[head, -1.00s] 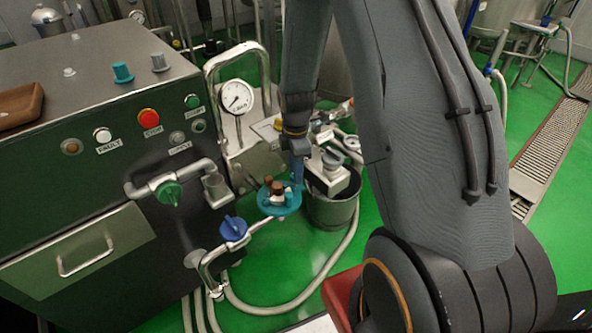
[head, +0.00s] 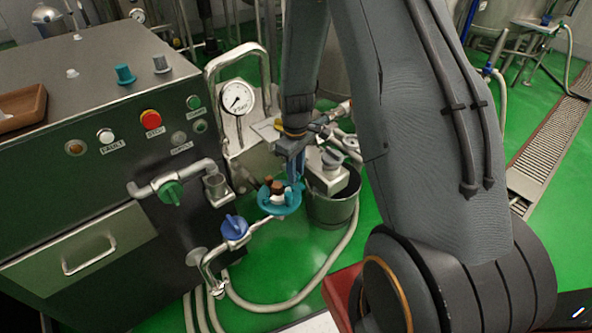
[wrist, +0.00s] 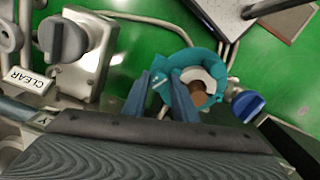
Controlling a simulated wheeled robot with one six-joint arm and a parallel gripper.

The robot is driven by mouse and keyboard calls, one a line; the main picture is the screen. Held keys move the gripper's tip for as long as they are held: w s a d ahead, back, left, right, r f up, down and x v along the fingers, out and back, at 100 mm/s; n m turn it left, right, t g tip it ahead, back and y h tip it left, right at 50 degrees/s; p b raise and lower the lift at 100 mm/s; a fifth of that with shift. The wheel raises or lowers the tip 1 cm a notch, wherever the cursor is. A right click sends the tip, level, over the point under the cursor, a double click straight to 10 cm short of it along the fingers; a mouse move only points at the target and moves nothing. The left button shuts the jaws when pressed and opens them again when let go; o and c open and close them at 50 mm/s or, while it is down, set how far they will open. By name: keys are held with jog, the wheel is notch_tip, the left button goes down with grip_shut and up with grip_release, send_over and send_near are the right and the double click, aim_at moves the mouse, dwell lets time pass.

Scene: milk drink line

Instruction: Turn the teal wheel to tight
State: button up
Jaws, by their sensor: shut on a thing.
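The teal wheel (head: 279,205) is a ring on a pipe at the front of the machine, with a brown and white hub in its middle. In the wrist view the teal wheel (wrist: 190,59) lies just beyond my fingers. My gripper (head: 291,182) reaches down onto the wheel's far right side in the head view. In the wrist view my gripper (wrist: 167,88) has its two blue-grey fingers at the near left part of the rim, shut on it. The fingers and arm hide part of the rim. I cannot read any tight mark.
A blue valve handle (head: 234,227) and a green valve handle (head: 172,192) sit close on the left. A pressure gauge (head: 237,98) stands behind. A metal bucket (head: 333,207) is right of the wheel. Hoses lie on the green floor.

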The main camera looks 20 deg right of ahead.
jog(key=m, duration=0.6)
jog(key=shift+a, duration=0.1)
jog(key=m, duration=0.6)
dwell(0.5)
jog(key=o, duration=1)
jog(key=shift+o, duration=0.2)
jog(key=shift+r+b, duration=0.45)
jog(key=shift+r, duration=3.5)
